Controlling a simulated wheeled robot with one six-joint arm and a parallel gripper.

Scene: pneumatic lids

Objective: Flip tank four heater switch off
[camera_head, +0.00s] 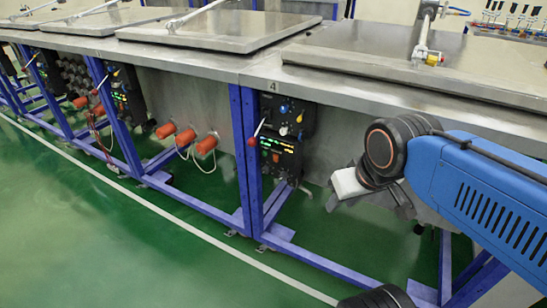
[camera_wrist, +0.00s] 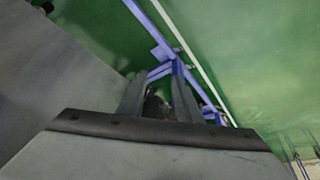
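The tank marked 4 (camera_head: 258,84) has two black control boxes under its rim. The upper box (camera_head: 284,113) carries a blue knob and small fittings. The lower box (camera_head: 279,160) shows green and amber displays and small reddish switches. I cannot tell which is the heater switch or its position. My gripper (camera_head: 402,198) is right of the boxes, apart from them, partly hidden by my wrist. In the wrist view my gripper (camera_wrist: 159,90) has two grey fingers spread apart with no held object visible. Neither box is recognizable in the wrist view.
Blue frame legs (camera_head: 248,150) stand just left of the boxes, with a low blue rail near the floor. Orange plugs (camera_head: 206,145) with cables hang further left. A grey lid (camera_head: 370,55) covers the tank top. Green floor (camera_head: 100,230) is free in front.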

